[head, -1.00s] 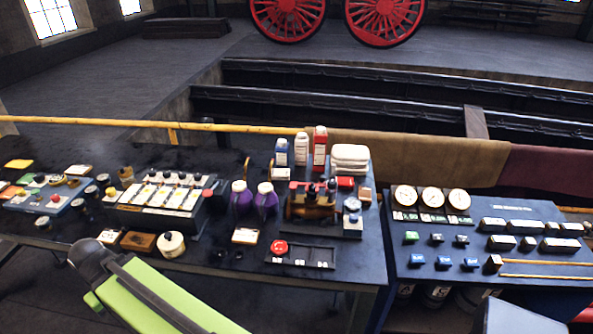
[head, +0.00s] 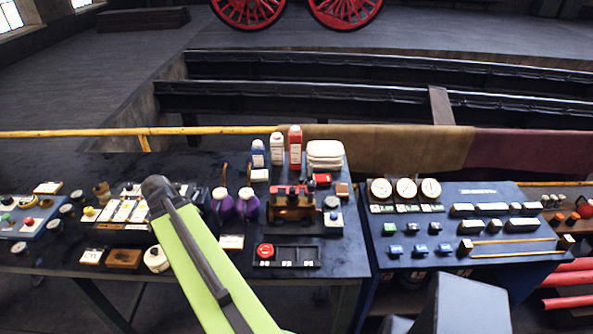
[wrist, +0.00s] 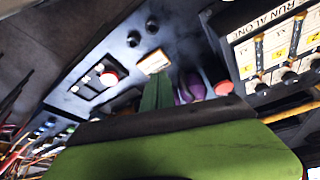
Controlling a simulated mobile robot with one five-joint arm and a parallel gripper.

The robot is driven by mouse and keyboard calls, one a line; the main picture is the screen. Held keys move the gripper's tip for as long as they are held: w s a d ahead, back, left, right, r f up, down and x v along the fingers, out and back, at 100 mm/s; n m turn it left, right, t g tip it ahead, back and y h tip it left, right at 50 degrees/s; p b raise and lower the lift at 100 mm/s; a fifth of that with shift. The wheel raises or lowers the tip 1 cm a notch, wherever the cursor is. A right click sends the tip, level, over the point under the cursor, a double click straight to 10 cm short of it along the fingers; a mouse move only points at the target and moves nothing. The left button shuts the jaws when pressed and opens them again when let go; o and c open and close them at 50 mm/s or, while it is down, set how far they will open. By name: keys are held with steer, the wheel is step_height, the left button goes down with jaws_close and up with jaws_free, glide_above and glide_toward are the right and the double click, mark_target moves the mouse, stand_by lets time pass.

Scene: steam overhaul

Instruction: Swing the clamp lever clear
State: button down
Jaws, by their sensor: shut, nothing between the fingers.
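A brass-coloured cylinder fixture (head: 291,206) with red and black parts on top stands on the dark bench in the head view. I cannot pick out the clamp lever for sure. My green arm link crosses the front of the bench in the head view and hides part of the switch bank; my gripper's fingers are not visible there. In the wrist view my gripper (wrist: 157,92) shows as green finger parts, shut and empty, beside the purple bottles (wrist: 193,88).
The switch bank (wrist: 285,55) is close at the wrist view's upper right. In the head view, several bottles (head: 277,149) and white folded cloths (head: 324,153) stand behind the fixture. A blue gauge panel (head: 470,225) is at right. A yellow rail (head: 200,131) runs along the back.

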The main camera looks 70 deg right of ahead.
steer(key=s+d+r+m+g+h+p, duration=0.1)
steer(key=s+d+r+m+p, duration=0.1)
steer(key=s+d+r+m, duration=0.2)
steer(key=s+d+r+m+g+h+p, duration=0.1)
steer(key=s+d+r+m, duration=0.4)
steer(key=s+d+m, duration=0.5)
steer(key=s+d+g+p, duration=0.1)
steer(key=s+d, duration=0.6)
steer(key=shift+d, duration=0.3)
steer(key=shift+f, duration=0.15)
steer(key=b, duration=0.8)
glide_toward(302, 186)
steer(key=x, duration=0.4)
steer(key=shift+s+a+f, duration=0.1)
steer(key=shift+s+f, duration=0.3)
steer(key=shift+w+d, duration=0.1)
steer(key=shift+d, duration=0.3)
steer(key=shift+w, duration=0.1)
